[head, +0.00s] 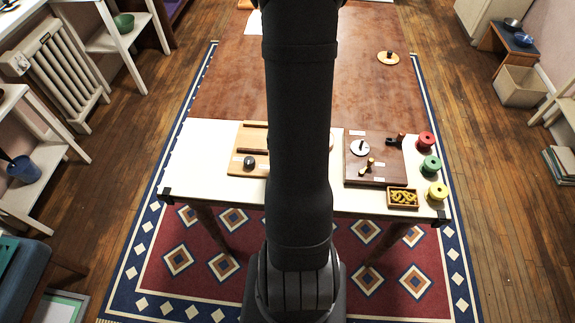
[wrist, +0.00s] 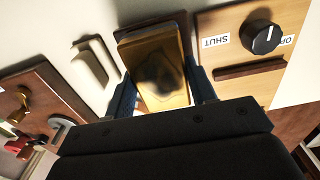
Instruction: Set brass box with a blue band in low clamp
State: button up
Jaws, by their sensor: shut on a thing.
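In the wrist view my gripper (wrist: 162,92) is shut on the brass box (wrist: 168,50), with a dark finger on each side of it. A light wooden board (wrist: 225,50) lies right of the box, with a black knob (wrist: 263,37), a SHUT label and a dark brown bar (wrist: 249,69). It looks like the low clamp, but I cannot be sure. The board also shows in the head view (head: 238,160). There my arm hides the gripper and the box.
A pale block (wrist: 93,61) is left of the box.

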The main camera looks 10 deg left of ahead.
jog(key=shift+r, duration=2.5)
jog(key=shift+w+a+n, duration=0.25)
jog(key=shift+w+n, duration=0.1)
jog(key=shift+n, duration=0.15)
jog(key=w+a+n, duration=0.9)
jog(key=a+n, duration=0.2)
jog(key=n, duration=0.6)
jog(key=shift+w+f, duration=0.1)
jog(key=shift+f, duration=1.9)
jog(key=shift+f, duration=0.35)
jog(key=shift+w, duration=0.3)
